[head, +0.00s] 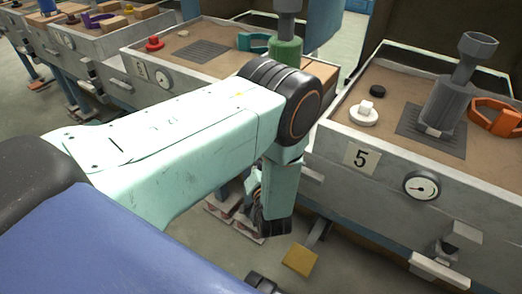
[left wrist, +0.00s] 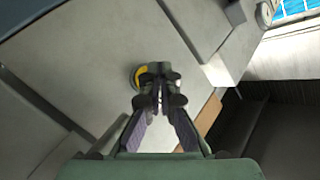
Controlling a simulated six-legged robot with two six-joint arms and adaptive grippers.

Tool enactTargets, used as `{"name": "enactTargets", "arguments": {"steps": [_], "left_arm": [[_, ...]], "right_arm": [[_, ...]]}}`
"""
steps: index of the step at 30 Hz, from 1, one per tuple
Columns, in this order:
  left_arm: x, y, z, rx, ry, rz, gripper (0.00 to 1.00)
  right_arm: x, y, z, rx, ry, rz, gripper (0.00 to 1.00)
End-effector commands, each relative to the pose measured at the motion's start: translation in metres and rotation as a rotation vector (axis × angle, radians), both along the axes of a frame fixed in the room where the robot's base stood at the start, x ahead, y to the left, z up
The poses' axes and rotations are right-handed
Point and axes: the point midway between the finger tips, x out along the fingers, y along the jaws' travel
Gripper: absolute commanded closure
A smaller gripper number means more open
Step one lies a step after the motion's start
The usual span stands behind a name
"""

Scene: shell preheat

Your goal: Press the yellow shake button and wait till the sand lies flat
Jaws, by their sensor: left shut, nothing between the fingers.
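The yellow button (left wrist: 138,76) shows in the left wrist view as a round yellow piece on a grey panel, partly hidden behind my fingertips. My left gripper (left wrist: 160,74) is shut and empty, its tips over the button's right side; I cannot tell whether they touch it. In the head view my left arm bends down beside the box marked 5, and the button cannot be made out there. Brown sand (head: 393,88) fills that box and looks mostly level around the items in it. My right gripper is not in view.
The box (head: 330,142) has a gauge (head: 421,186) on its front and holds a grey cylinder (head: 450,105), an orange clamp (head: 495,118) and a white knob (head: 364,113). A yellow pedal (head: 299,261) is near the floor. More sand boxes stand behind, left.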

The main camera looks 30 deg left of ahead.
Motion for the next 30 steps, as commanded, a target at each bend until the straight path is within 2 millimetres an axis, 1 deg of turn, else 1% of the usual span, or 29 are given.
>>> {"name": "enactTargets", "arguments": {"steps": [9, 30], "left_arm": [[0.009, -0.001, 0.0, -0.001, -0.001, 0.0, 1.0], [0.012, -0.001, 0.0, -0.001, -0.001, 0.0, 1.0]], "right_arm": [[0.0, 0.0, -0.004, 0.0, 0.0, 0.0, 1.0], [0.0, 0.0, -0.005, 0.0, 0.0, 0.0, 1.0]]}}
